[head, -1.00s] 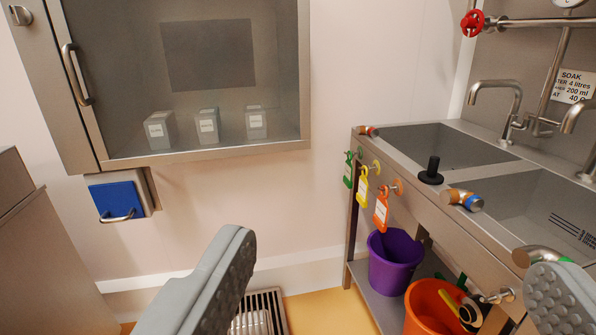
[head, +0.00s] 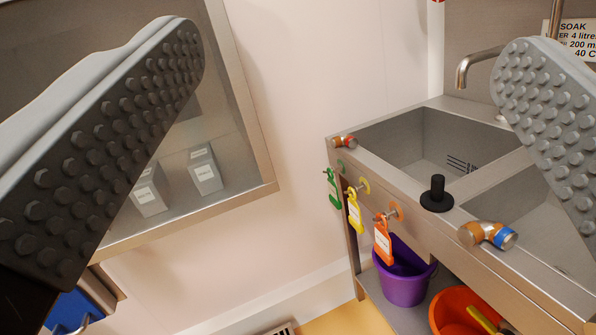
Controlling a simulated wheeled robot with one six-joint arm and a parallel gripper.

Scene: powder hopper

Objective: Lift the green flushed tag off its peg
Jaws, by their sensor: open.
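The green tag (head: 334,188) hangs at the far left end of the sink unit's front edge, below a small green disc (head: 341,167). A yellow tag (head: 354,213) hangs on its peg to the right of it, then an orange tag (head: 383,241) on its peg. My gripper (head: 350,90) is open and empty. Its two studded fingers stand wide apart in the near foreground, one at left and one at right. The tags lie beyond and below the gap between the fingers, apart from both.
Purple (head: 405,280) and orange (head: 465,308) buckets stand below. A glass-fronted cabinet (head: 262,193) is at left. The white wall between is bare.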

